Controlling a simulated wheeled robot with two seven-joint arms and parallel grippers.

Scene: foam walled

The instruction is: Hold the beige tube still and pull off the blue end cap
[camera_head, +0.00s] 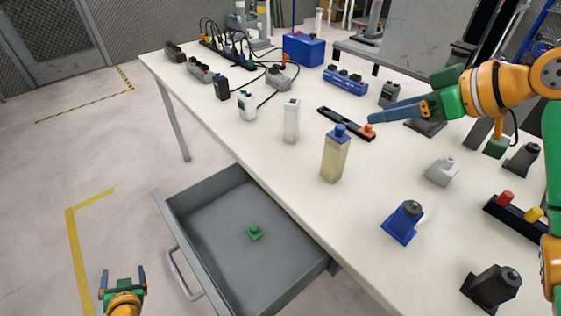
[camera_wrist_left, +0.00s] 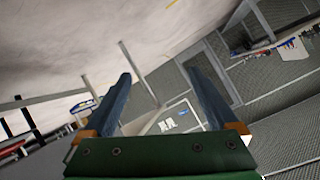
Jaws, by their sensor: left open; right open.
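The beige tube (camera_head: 335,158) stands upright on the white table, near its front edge. The blue end cap (camera_head: 340,132) sits on its top. My left gripper (camera_head: 123,273) is low at the bottom left, in front of the table and far from the tube. It is open and empty, and its two fingers (camera_wrist_left: 160,95) show apart in the left wrist view. My right gripper (camera_head: 385,115) is over the table to the right of the tube, pointing left, apart from it and open. Its fingers overlap in this view.
An open grey drawer (camera_head: 205,240) juts from the table front with a small green part (camera_head: 254,232) inside. A white block (camera_head: 291,120) stands left of the tube. A black bar with an orange end (camera_head: 345,122) lies behind. A blue part (camera_head: 404,222) stands in front right.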

